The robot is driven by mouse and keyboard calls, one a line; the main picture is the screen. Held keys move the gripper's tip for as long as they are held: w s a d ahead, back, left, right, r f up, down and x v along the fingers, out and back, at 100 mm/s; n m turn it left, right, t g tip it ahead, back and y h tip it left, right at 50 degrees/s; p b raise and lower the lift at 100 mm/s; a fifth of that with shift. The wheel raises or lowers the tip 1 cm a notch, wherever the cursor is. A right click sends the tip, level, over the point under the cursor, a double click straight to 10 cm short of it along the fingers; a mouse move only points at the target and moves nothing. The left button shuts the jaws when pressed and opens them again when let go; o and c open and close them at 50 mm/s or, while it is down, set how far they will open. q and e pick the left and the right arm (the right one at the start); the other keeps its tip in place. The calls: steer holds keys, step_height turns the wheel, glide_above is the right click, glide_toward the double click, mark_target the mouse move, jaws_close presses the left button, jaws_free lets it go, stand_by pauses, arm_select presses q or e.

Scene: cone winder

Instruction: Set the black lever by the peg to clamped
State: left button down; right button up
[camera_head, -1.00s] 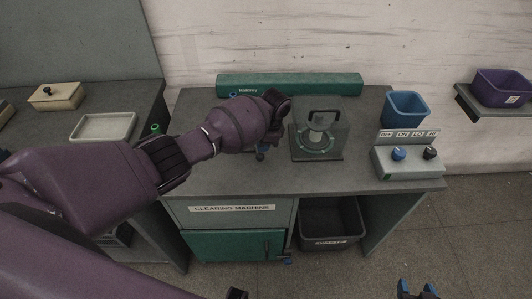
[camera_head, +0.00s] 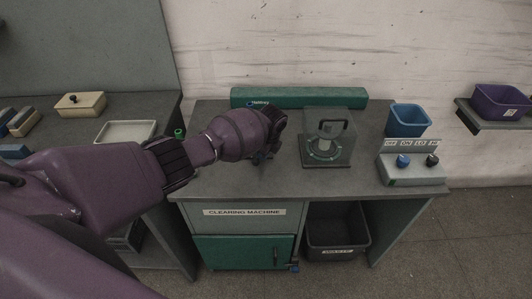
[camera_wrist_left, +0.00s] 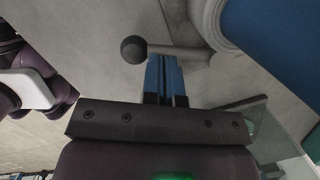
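In the left wrist view a grey lever arm with a black ball knob (camera_wrist_left: 134,50) runs out from a pale round base (camera_wrist_left: 214,22). My left gripper (camera_wrist_left: 166,62) has its blue fingers close together, with the tips right at the lever arm beside the knob. I cannot tell whether they touch it. In the head view my left gripper (camera_head: 261,157) is over the left part of the bench, and my wrist hides the lever. A large blue surface (camera_wrist_left: 280,35) lies beside the lever's base. My right gripper is not in view.
A clear-covered device (camera_head: 327,145) stands right of my wrist. A control box (camera_head: 412,168) with two knobs and a blue bin (camera_head: 408,120) are further right. A long green box (camera_head: 300,97) lies along the back. The bench front (camera_head: 320,185) is bare.

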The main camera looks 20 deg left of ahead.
arm_select(q)
steer(key=shift+a, duration=0.25)
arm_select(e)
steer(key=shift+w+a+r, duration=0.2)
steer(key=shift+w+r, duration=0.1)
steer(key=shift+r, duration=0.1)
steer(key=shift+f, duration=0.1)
arm_select(q)
steer(key=shift+f, duration=0.1)
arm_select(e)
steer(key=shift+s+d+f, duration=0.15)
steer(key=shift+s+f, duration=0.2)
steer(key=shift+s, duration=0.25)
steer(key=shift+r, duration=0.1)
